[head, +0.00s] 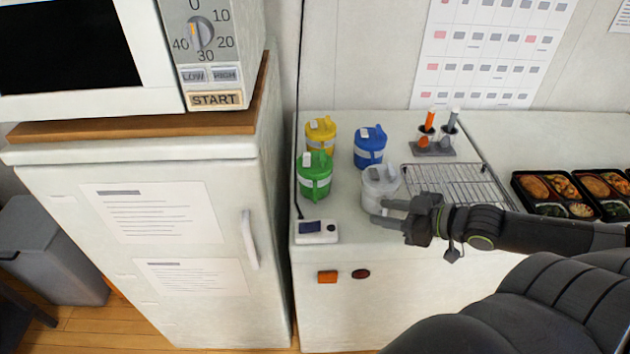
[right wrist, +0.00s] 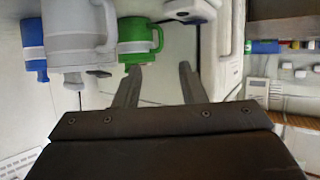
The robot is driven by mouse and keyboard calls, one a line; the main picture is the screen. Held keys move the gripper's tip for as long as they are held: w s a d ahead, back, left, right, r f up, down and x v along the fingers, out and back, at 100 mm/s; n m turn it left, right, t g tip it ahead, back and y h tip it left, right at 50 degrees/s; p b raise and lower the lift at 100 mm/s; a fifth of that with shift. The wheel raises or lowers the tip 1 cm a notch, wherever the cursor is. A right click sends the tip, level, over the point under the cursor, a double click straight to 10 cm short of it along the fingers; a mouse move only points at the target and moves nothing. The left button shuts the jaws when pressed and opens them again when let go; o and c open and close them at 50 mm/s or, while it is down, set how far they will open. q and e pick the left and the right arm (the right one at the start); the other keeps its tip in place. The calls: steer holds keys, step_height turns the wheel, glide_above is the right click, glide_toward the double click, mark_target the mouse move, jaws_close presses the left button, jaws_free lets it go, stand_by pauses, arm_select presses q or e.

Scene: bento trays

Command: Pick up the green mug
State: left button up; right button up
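The green mug (head: 315,178) stands upright on the white counter, left of a grey-white mug and in front of a yellow one. It has a pale band, a lid and a handle. In the right wrist view the green mug (right wrist: 136,42) shows near the top, just beyond the fingertips. My right gripper (head: 380,213) is open and empty, low in front of the grey-white mug and to the right of the green mug. Its two fingers (right wrist: 160,68) show apart in the right wrist view. My left gripper is not in view.
The grey-white mug (head: 378,186) is close behind my right fingers. A yellow mug (head: 321,134) and a blue mug (head: 369,148) stand behind. A small device (head: 316,232) lies in front of the green mug. A wire rack (head: 455,184) and bento trays (head: 574,212) are to the right.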

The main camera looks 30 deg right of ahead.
mark_target(314, 189)
steer(key=b+x, duration=0.4)
steer(key=x, duration=0.2)
steer(key=shift+d+r+b, duration=0.1)
steer(key=shift+b, duration=0.3)
steer(key=b+x, duration=0.1)
steer(key=x, duration=0.4)
steer(key=shift+w+a+b, duration=0.25)
steer(key=shift+w+b, duration=0.05)
steer(key=shift+w, duration=0.05)
steer(key=shift+x, duration=2.85)
jaws_close()
steer(key=shift+r, duration=0.15)
